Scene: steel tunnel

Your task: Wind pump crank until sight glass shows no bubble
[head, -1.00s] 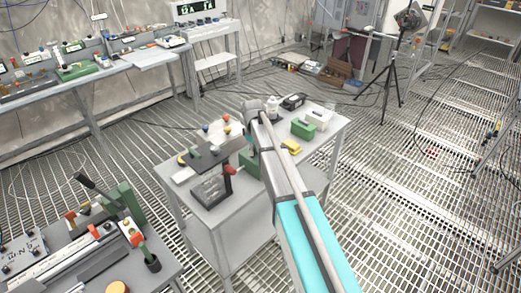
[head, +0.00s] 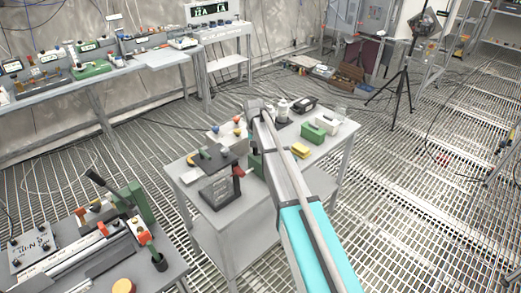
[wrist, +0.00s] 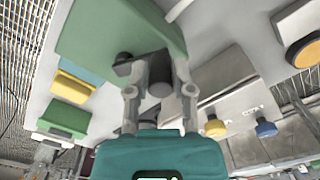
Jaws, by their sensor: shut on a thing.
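My gripper (wrist: 158,78) is shut on a dark cylindrical crank handle (wrist: 160,88) in the wrist view. A dark crank arm (wrist: 124,66) reaches left from the handle, against a green pump body (wrist: 100,35). In the head view, part of the green body (head: 256,166) shows beside my arm on the grey table. My arm hides the gripper's fingers and the crank there. I cannot make out the sight glass or any bubble in either view.
The grey table (head: 245,212) also holds a yellow block (head: 300,150), a green box (head: 313,131) and a dark plate (head: 215,160). A bench (head: 150,270) with levers stands at lower left. A tripod (head: 402,85) stands on the open grating floor at right.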

